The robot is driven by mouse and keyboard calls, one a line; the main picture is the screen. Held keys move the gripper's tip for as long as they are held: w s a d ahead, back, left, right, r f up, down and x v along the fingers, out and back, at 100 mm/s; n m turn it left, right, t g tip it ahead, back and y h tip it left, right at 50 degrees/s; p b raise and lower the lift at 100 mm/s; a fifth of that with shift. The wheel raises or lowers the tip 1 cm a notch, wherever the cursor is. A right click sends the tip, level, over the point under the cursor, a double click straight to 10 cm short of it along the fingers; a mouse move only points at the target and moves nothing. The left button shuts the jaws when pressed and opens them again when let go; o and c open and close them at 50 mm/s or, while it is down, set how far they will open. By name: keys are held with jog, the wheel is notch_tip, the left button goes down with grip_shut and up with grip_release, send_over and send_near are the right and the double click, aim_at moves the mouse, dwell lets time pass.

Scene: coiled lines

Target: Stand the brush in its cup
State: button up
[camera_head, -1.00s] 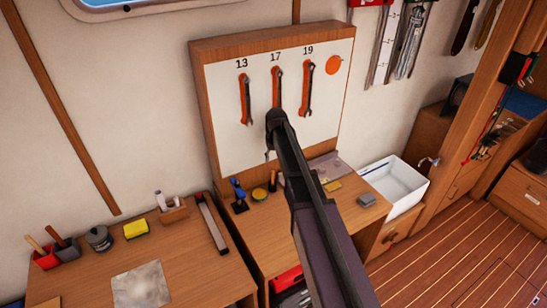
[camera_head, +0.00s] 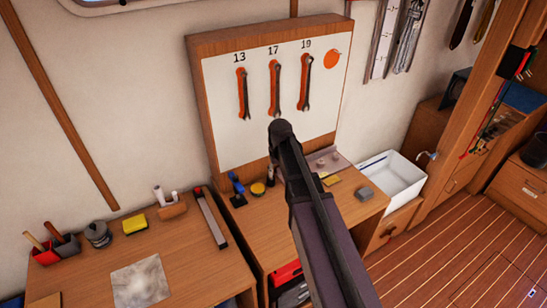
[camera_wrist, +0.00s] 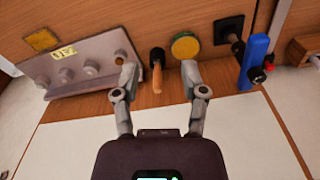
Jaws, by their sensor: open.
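In the wrist view my gripper (camera_wrist: 158,72) is open, its two fingers apart. A small upright-looking tool with an orange-brown wooden handle and black end (camera_wrist: 157,64) shows between the fingertips; I cannot tell whether it is the brush. Nothing is seen gripped. In the head view that tool (camera_head: 270,174) stands on the bench beside my arm, while my gripper is hidden behind the arm. At the far left a red cup (camera_head: 45,257) and a grey cup (camera_head: 68,250) each hold a handled tool; which is the brush's cup is unclear.
A board with wrenches (camera_head: 225,130) rises behind. A white bin (camera_head: 405,180) stands right. The left bench front has bare space.

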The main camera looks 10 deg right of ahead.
jog(key=s+m, duration=0.1)
jog(key=s, duration=1.6)
jog(key=shift+g, duration=0.4)
jog(key=shift+f, duration=0.1)
notch_tip(320, 180, down, 6)
jog(key=b, duration=0.6)
jog(key=shift+f, duration=0.15)
jog(key=shift+a, duration=0.1)
